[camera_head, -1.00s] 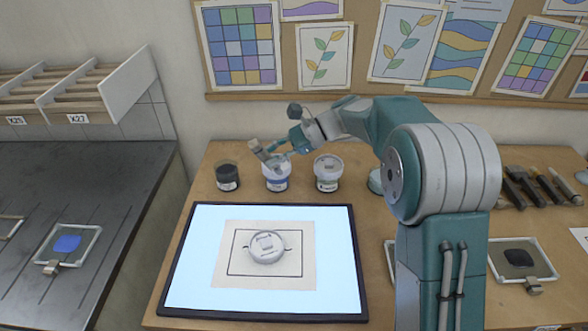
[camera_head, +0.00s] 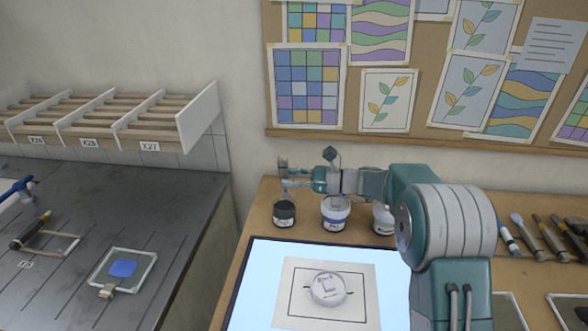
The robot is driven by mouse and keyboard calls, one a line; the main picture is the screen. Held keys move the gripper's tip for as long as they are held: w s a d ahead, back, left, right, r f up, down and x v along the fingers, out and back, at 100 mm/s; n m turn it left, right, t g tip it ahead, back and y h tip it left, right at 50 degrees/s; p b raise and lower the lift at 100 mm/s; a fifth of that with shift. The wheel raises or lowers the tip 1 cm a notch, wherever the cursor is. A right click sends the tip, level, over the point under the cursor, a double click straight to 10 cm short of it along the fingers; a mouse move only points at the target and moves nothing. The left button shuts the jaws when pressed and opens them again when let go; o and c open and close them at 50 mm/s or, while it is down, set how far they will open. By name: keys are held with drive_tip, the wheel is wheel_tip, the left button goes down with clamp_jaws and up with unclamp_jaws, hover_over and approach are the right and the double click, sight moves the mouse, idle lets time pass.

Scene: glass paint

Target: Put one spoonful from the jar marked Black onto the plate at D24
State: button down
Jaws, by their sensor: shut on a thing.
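A small jar of dark content (camera_head: 284,215) stands at the left end of a row of jars on the wooden table; its label is too small to read. My gripper (camera_head: 292,182) is right above this jar, shut on a thin upright tool (camera_head: 283,166). The tool's lower end is at or near the jar mouth; I cannot tell whether it is inside. A framed glass plate with a blue patch (camera_head: 123,268) lies on the dark bench at left. No D24 mark is readable in view.
A blue-and-white jar (camera_head: 335,213) and another pale jar (camera_head: 383,219) stand to the right. A lit panel (camera_head: 252,290) with paper and a round white object (camera_head: 328,289) lies in front. Slotted racks (camera_head: 150,118) stand behind the dark bench (camera_head: 185,215). Brushes lie at right.

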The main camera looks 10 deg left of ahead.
sight(283, 188)
drive_tip(key=a+f, duration=0.2)
drive_tip(key=f, duration=0.1)
drive_tip(key=shift+w, duration=0.2)
drive_tip(key=shift+w+d+f, duration=0.1)
drive_tip(key=shift+d+f, duration=0.05)
drive_tip(key=shift+f, duration=0.2)
drive_tip(key=shift+w+d+f, duration=0.2)
drive_tip(key=shift+d+f, duration=0.25)
drive_tip(key=shift+d, duration=0.35)
drive_tip(key=shift+a+f, duration=0.15)
drive_tip(key=shift+a, duration=0.55)
drive_tip(key=shift+d, duration=0.5)
drive_tip(key=shift+a, duration=0.1)
